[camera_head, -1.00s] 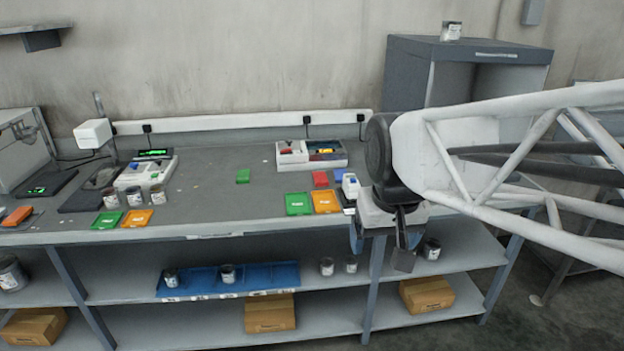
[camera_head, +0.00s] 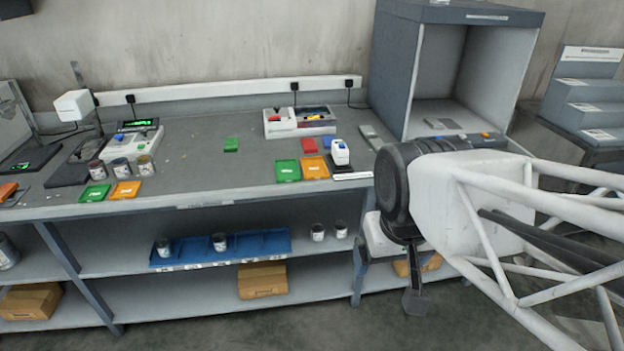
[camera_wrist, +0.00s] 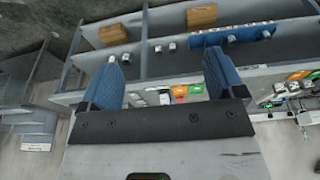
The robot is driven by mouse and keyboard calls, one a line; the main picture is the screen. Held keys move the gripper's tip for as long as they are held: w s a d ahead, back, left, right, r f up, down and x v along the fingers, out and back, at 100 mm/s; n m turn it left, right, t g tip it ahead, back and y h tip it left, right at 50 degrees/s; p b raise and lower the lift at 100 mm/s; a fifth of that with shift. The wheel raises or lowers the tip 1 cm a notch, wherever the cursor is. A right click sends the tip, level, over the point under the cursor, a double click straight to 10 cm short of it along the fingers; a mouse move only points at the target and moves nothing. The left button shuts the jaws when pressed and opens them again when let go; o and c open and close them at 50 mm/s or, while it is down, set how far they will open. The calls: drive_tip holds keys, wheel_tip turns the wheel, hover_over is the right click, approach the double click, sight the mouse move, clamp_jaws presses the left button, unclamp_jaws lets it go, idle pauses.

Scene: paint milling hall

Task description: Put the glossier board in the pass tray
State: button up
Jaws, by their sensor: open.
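My gripper (camera_wrist: 162,72) is open in the wrist view, with its two blue fingers wide apart and nothing between them. In the head view the fingers are not clear; my wrist hangs in front of the bench's right end. A green tray (camera_head: 288,170) and an orange tray (camera_head: 314,167) with white labels lie near the bench's front edge. I cannot read which is the pass tray. A small red board (camera_head: 309,146) lies behind the orange tray, and a small green board (camera_head: 231,145) lies further left. I cannot tell which board is glossier.
A white-and-blue device (camera_head: 340,152) stands right of the orange tray. Another green tray (camera_head: 95,193) and orange tray (camera_head: 125,190) lie at left, before several cans. A grey open booth (camera_head: 460,75) stands at right.

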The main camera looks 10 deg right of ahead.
drive_tip(key=shift+w+r, duration=0.1)
